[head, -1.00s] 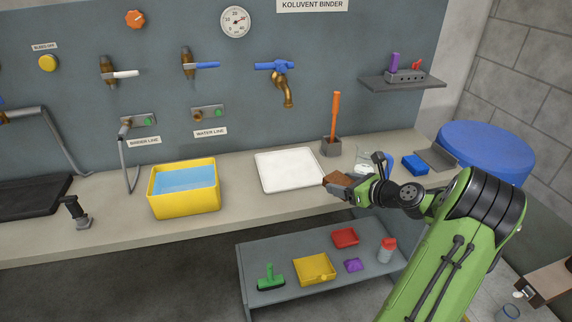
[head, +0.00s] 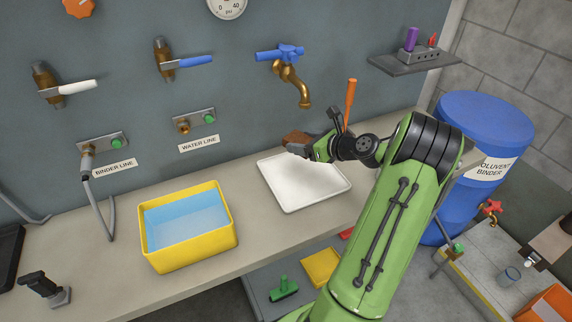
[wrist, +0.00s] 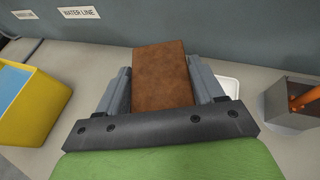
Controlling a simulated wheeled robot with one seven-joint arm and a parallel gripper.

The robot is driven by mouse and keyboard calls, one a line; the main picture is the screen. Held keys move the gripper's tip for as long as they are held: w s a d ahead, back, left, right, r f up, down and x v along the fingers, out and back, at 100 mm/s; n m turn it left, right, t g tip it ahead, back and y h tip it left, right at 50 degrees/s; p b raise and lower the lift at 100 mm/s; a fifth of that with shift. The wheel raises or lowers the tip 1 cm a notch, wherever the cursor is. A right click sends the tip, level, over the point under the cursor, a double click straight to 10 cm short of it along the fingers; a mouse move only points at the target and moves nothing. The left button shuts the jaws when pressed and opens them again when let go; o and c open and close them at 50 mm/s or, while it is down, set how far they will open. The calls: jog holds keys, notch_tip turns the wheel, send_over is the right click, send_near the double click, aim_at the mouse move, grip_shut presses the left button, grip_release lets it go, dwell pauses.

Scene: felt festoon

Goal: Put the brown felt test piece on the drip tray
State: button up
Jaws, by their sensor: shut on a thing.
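The brown felt test piece (wrist: 162,75) is a flat rectangular block held between the two fingers of my gripper (wrist: 160,90) in the wrist view. In the head view my gripper (head: 303,145) holds the brown piece (head: 297,138) above the back left part of the white drip tray (head: 305,186). The tray lies flat on the bench and looks empty. In the wrist view a bit of the tray's white rim (wrist: 231,86) shows to the right of the fingers; the rest is hidden behind my gripper and the piece.
A yellow tub (head: 190,242) of blue liquid stands on the bench left of the tray. A brass tap with a blue handle (head: 290,72) hangs above the tray. An orange-handled tool (head: 350,100) stands in a holder behind my arm. Bare bench lies between tub and tray.

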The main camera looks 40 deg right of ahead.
aim_at(303, 174)
jog(key=f+b, duration=0.1)
jog(key=f, duration=0.2)
jog(key=f+b, duration=0.1)
jog(key=f, duration=0.2)
jog(key=f+b, duration=0.1)
jog(key=f, duration=0.2)
jog(key=shift+s+f+b, duration=0.25)
jog(key=shift+f+b, duration=0.05)
jog(key=shift+f, duration=0.05)
jog(key=shift+f, duration=0.1)
jog(key=o, duration=1.1)
